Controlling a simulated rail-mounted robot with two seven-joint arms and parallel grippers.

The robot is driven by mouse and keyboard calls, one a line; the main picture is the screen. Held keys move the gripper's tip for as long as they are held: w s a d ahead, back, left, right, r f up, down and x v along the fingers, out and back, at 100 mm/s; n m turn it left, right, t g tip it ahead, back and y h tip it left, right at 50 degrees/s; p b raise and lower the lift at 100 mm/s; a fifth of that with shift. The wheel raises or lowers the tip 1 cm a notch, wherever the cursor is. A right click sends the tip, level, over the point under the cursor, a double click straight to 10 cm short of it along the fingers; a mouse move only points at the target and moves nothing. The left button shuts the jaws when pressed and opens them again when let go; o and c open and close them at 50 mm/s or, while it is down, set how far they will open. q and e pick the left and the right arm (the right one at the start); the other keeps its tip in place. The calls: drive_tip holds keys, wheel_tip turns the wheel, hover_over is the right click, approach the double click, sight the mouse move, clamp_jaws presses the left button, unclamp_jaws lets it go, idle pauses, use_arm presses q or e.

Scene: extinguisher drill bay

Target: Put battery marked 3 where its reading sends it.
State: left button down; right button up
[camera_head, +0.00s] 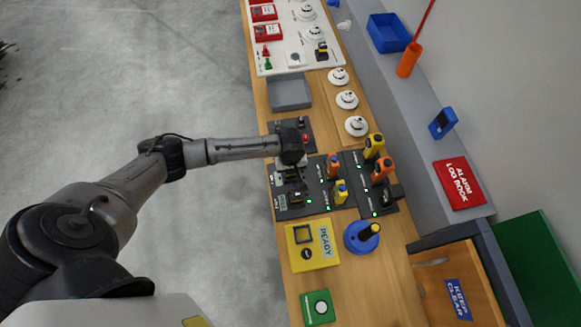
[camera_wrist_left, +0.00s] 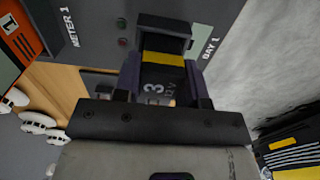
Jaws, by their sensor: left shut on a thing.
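In the wrist view the left gripper (camera_wrist_left: 160,78) is shut on the battery marked 3 (camera_wrist_left: 157,88), a dark block with a yellow band. Its far end is at a dark socket (camera_wrist_left: 166,25), between the printed labels METER 1 and BAY 1. I cannot tell whether it is seated there. No reading is legible. An orange battery marked 1 (camera_wrist_left: 20,32) stands to the left. My right gripper is not in view.
Orange (camera_head: 333,161) and yellow (camera_head: 341,191) batteries stand beside the gripper, with several more on the adjoining panel (camera_head: 352,166). A yellow READY box (camera_head: 311,246) and blue round holder (camera_head: 353,242) are lower down. A grey tray (camera_head: 290,92) lies above.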

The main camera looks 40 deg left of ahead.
use_arm(q)
drive_tip(key=shift+f, duration=0.15)
drive_tip(key=shift+c, duration=1.4)
unclamp_jaws()
drive_tip(key=shift+r+p, duration=1.75)
drive_tip(key=shift+p, duration=0.5)
drive_tip(key=shift+r+p, duration=1.75)
drive_tip(key=shift+p, duration=0.55)
